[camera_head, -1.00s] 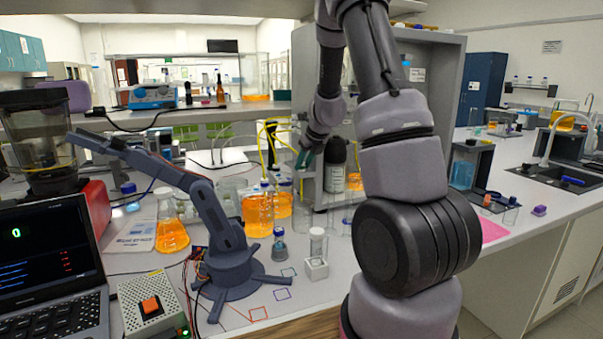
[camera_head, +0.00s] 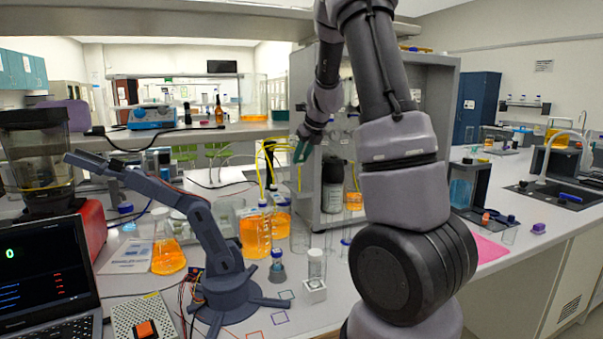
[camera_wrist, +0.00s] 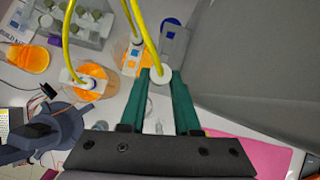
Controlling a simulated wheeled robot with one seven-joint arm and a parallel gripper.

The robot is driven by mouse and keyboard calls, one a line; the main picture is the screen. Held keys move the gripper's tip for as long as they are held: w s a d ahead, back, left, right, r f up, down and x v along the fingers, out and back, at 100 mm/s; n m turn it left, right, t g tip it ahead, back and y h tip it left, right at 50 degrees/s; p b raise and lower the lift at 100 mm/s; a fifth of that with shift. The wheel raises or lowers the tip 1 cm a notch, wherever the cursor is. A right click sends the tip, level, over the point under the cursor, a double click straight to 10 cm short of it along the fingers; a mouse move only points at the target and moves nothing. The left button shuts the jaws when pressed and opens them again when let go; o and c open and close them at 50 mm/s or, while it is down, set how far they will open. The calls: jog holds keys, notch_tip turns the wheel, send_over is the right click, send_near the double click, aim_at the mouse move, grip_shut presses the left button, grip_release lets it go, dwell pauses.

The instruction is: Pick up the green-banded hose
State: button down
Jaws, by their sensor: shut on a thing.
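My gripper (camera_head: 303,150) has teal fingers and is in the air in front of the grey cabinet, above the orange bottles. In the wrist view, my gripper (camera_wrist: 166,92) is shut on the white end collar of a yellow hose (camera_wrist: 148,42). The held hose (camera_head: 299,178) hangs near the fingers in the head view. No green band can be made out on it, perhaps hidden by the teal fingers. A second yellow hose (camera_wrist: 68,35) runs to a white cap on an orange bottle (camera_wrist: 95,84). That bottle (camera_head: 256,236) stands on the bench below my gripper.
A dark bottle (camera_head: 333,185) stands just right of my gripper by the cabinet (camera_head: 418,105). An orange flask (camera_head: 168,250) and a small dark desktop arm (camera_head: 220,245) stand to the left. A glass vial in a white block (camera_head: 315,280) is in front. A pink mat (camera_head: 490,248) lies right.

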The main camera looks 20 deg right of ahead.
jog(key=s+d+r, duration=0.1)
jog(key=s, duration=0.8)
jog(key=s+d+r, duration=0.1)
jog(key=s+d, duration=0.1)
jog(key=s, duration=0.6)
jog(key=shift+s+d+r, duration=0.25)
jog(key=shift+s+r, duration=0.1)
jog(key=c, duration=1.5)
grip_release()
jog(key=shift+c, duration=0.2)
jog(key=shift+r, duration=0.15)
grip_shut()
jog(key=shift+r, duration=0.55)
